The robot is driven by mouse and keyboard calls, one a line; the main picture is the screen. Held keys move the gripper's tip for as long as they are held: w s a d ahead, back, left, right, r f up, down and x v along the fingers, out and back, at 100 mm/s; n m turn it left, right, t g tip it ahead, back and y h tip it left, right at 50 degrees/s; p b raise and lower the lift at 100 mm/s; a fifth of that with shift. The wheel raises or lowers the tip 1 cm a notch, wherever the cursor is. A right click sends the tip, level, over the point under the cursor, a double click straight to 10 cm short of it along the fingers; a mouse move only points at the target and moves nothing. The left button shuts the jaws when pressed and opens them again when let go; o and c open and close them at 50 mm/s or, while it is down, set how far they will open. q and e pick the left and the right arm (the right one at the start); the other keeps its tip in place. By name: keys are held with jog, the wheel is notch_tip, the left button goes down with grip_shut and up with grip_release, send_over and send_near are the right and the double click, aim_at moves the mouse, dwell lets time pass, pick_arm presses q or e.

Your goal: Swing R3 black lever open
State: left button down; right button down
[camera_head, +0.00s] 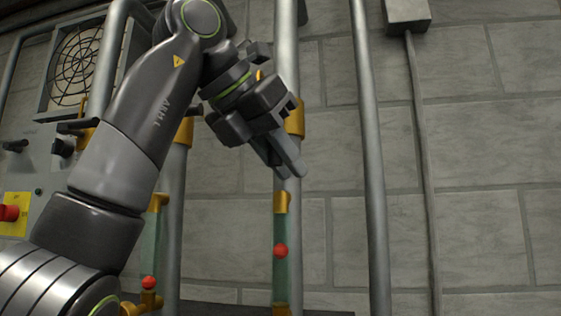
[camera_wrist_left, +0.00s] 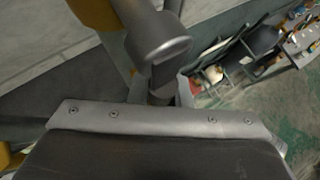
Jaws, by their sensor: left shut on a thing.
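My left gripper (camera_head: 288,168) is in front of a vertical grey pipe, by a brass valve body (camera_head: 296,117). Its fingers are closed together and point down and to the right. The black lever at this valve is hidden by the gripper, so its angle cannot be told; the gripper appears shut on it. In the left wrist view, a grey rounded metal part (camera_wrist_left: 158,45) stands just beyond a broad plate with screws. No R3 label can be read. My right gripper is not in view.
A sight tube with a red ball (camera_head: 280,251) is below the gripper. Another black lever (camera_head: 78,127) sits at the left, near a fan grille (camera_head: 75,65). A red button (camera_head: 9,213) is on a yellow plate. A bare pipe (camera_head: 371,150) stands to the right, before a block wall.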

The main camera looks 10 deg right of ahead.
pick_arm(q)
jog(key=c, duration=1.3)
grip_release()
jog(key=shift+c, duration=0.2)
